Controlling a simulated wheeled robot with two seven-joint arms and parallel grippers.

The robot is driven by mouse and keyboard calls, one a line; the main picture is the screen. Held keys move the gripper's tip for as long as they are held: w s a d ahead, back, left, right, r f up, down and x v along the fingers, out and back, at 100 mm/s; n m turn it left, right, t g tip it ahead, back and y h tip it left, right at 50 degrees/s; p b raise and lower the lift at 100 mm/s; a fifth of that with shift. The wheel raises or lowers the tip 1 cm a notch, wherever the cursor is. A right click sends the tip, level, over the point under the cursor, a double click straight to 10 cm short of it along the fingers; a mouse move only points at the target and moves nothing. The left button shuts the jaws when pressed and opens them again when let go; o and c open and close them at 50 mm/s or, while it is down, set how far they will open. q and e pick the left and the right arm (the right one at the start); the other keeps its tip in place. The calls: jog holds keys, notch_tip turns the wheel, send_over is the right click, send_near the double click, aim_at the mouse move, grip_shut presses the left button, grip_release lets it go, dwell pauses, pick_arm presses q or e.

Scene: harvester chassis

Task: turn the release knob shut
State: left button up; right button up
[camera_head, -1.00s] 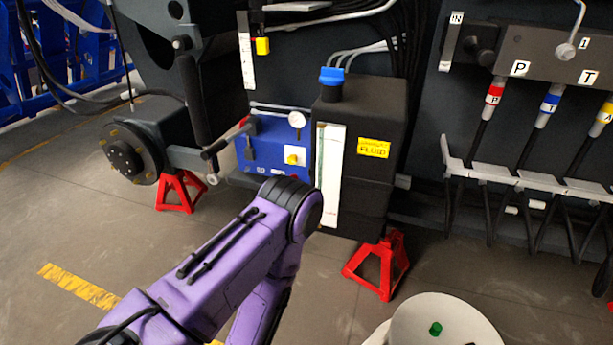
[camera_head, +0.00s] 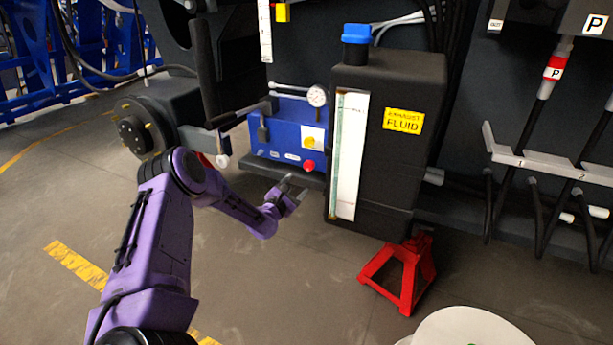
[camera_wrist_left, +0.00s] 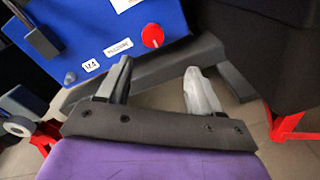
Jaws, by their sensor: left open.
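The release knob (camera_head: 309,166) is a small red round knob low on the right of the blue pump unit's front face (camera_head: 284,136). It also shows in the left wrist view (camera_wrist_left: 152,36), above and between the fingertips, beside a small white label. My left gripper (camera_head: 294,190) is open and empty, just below the blue unit and a little below the red knob. Its two fingers (camera_wrist_left: 160,80) stand apart in the left wrist view and do not touch the knob. My right gripper is not in view.
A black tank (camera_head: 388,150) with a blue cap and a yellow label stands close right of the blue unit. A dark ledge (camera_head: 268,168) runs under the unit. A black lever (camera_head: 262,128) is on its left. A red stand (camera_head: 402,275) is below.

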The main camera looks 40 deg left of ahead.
aim_at(307, 167)
pick_arm(q)
jog(key=shift+n, duration=0.7)
jog(key=b+x, duration=0.1)
jog(key=x, duration=0.2)
jog(key=b+x, duration=0.2)
jog(key=x, duration=0.1)
jog(key=a+b+x, duration=0.1)
jog(key=x, duration=0.3)
jog(key=shift+s+r+b, duration=0.1)
jog(key=shift+r+b, duration=0.25)
jog(key=shift+w+a+r, duration=0.1)
jog(key=shift+w+r, duration=0.05)
jog(key=shift+w, duration=0.3)
jog(key=c, duration=1.1)
